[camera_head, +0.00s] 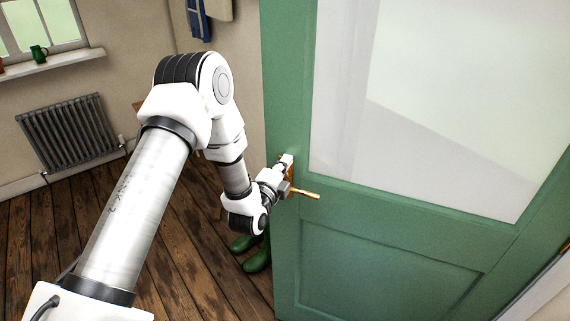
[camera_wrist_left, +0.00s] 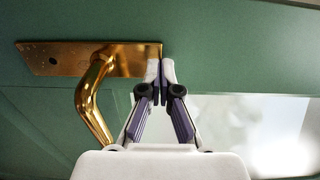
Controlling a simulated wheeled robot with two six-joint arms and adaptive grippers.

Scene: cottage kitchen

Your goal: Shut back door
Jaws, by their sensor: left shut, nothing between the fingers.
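The green back door (camera_head: 388,241) with a large glass pane fills the right of the head view. Its face also fills the left wrist view (camera_wrist_left: 225,42). A brass lever handle (camera_head: 305,193) sits near the door's left edge. In the left wrist view the brass handle (camera_wrist_left: 90,98) and its backplate (camera_wrist_left: 45,58) lie left of the fingers. My left gripper (camera_head: 287,164) is at the door beside the handle, its fingers shut with nothing between them. In the left wrist view its fingertips (camera_wrist_left: 161,68) are at the backplate's right end; I cannot tell whether they touch. My right gripper is not in view.
Green boots (camera_head: 257,258) stand on the wooden floor (camera_head: 185,255) by the door's left edge. A radiator (camera_head: 70,132) is on the left wall under a window sill (camera_head: 55,62) with a green mug (camera_head: 39,53). Clothing (camera_head: 199,20) hangs on the back wall.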

